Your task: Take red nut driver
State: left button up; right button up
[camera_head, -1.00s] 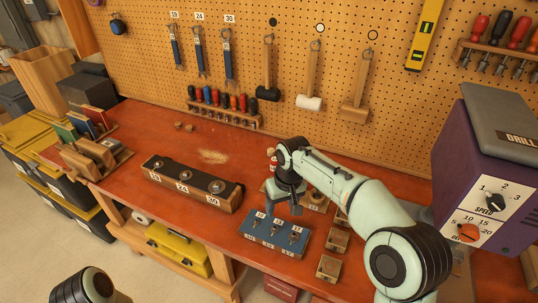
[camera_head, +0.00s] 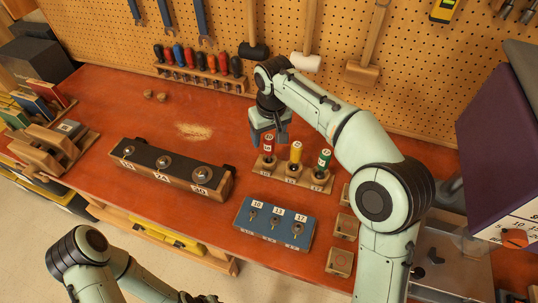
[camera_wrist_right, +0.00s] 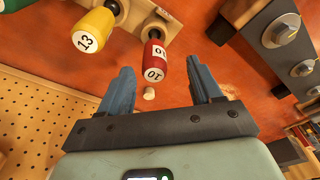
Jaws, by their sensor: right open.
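The red nut driver (camera_head: 269,148), marked 10, stands upright in a wooden rack (camera_head: 290,178), left of a yellow driver (camera_head: 295,154) and a green one (camera_head: 322,162). My right gripper (camera_head: 268,138) is open and empty, close behind the red driver's handle. In the right wrist view the red driver (camera_wrist_right: 154,62) appears ahead, between the lines of the two open fingers (camera_wrist_right: 162,82), with no contact visible. The yellow driver (camera_wrist_right: 94,32), marked 13, is beside it, outside the fingers. Part of my left arm shows at the bottom left; its gripper is not clearly seen.
A blue block (camera_head: 274,223) with sockets marked 10, 13 and 17 lies in front of the rack. A wooden block with large bolts (camera_head: 172,170) is to the left. The pegboard rises behind.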

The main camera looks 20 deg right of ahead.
aim_at(268, 144)
jog(key=shift+w+f, duration=0.3)
jog(key=shift+f, duration=0.35)
jog(key=f, duration=0.3)
jog(key=w+f, duration=0.1)
jog(key=f, duration=0.1)
jog(key=shift+d, duration=0.25)
jog(key=shift+r, duration=0.1)
jog(key=shift+c, duration=0.3)
jog(key=c, duration=1.1)
